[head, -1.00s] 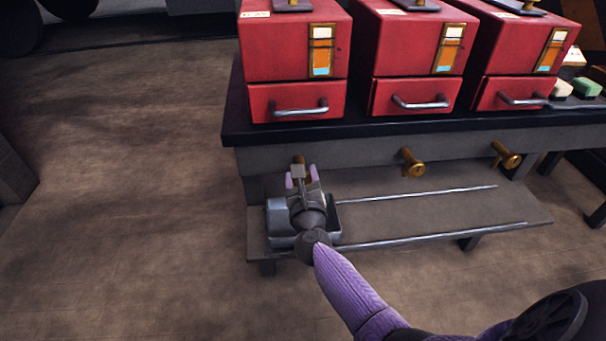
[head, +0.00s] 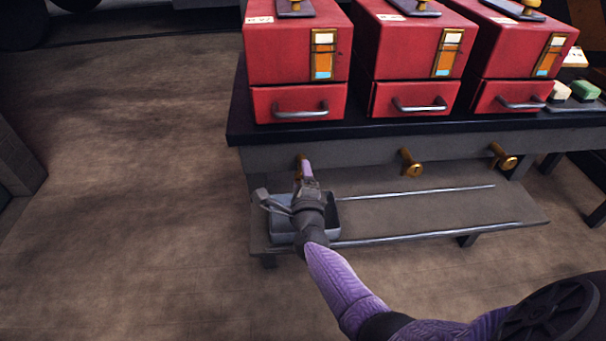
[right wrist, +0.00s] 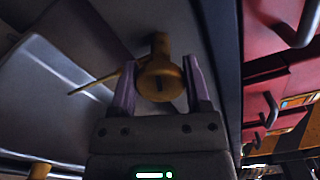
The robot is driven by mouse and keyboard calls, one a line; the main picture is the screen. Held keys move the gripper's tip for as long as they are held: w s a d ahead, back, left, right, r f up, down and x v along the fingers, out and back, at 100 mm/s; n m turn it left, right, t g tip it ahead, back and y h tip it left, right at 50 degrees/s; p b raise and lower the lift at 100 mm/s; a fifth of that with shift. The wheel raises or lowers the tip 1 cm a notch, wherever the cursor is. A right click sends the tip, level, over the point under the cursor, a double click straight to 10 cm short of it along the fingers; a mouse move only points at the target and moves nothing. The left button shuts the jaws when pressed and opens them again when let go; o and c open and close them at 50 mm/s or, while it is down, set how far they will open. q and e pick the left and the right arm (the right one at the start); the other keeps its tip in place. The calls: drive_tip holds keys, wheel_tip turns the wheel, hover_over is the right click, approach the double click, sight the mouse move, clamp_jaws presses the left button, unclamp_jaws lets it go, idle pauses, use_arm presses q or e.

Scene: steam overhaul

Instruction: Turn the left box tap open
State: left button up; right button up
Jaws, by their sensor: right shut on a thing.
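The left box tap (head: 303,161) is a brass fitting on the bench front below the left red box (head: 297,45). My right gripper (head: 306,172) reaches it from the front and hides part of it. In the right wrist view the tap's round brass knob (right wrist: 160,79) sits between the two purple fingers of my right gripper (right wrist: 161,85), which is shut on it. A thin brass lever (right wrist: 100,78) sticks out to the left of the knob there. The wrist is rolled, with the red boxes at the picture's right. My left gripper is not in view.
A grey metal pan (head: 286,231) stands on the lower shelf (head: 400,215) under the left tap, partly behind my right wrist. Two rails run right from it. The middle tap (head: 411,162) and right tap (head: 503,157) are clear. The floor at left is free.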

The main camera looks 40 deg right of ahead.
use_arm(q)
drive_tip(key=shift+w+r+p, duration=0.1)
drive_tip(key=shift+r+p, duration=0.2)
use_arm(e)
drive_tip(key=shift+f+n, duration=0.1)
drive_tip(key=shift+n, duration=1.8)
drive_tip(key=o, duration=1.3)
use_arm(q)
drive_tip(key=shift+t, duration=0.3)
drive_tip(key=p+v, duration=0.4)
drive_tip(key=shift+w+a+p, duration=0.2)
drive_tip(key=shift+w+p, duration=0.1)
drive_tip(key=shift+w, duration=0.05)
use_arm(e)
drive_tip(key=v, duration=1)
